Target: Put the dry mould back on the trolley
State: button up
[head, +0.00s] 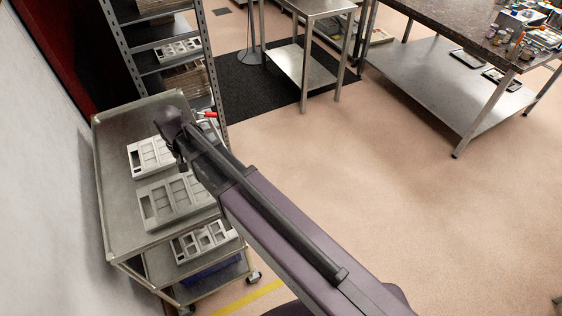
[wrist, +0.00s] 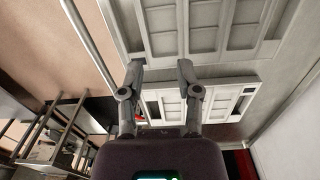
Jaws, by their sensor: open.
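The trolley (head: 115,180) stands against the wall at the left of the head view. Two light grey moulds with rectangular pockets lie on its top: a far mould (head: 136,160) and a nearer mould (head: 160,222). In the wrist view the nearer mould (wrist: 160,45) fills the top and the other mould (wrist: 232,105) lies below it. My gripper (head: 180,166) is above the trolley top, pointing down. In the wrist view its open fingers (wrist: 159,68) lie over the nearer mould's edge, with nothing seen between them. Contact cannot be told, nor which mould is dry.
Another mould (head: 203,242) lies on the trolley's lower shelf. A metal rack (head: 122,42) with more moulds stands behind the trolley. A small red object (head: 210,114) shows beside my arm. A steel table (head: 440,85) and a small stand (head: 303,65) are across the open floor.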

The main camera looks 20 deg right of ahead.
jog(key=s+d+m, duration=0.1)
jog(key=s+d, duration=0.2)
jog(key=d, duration=1.1)
jog(key=s+d, duration=0.4)
jog(key=d, duration=1.1)
jog(key=shift+d+m, duration=0.25)
jog(key=shift+m, duration=0.15)
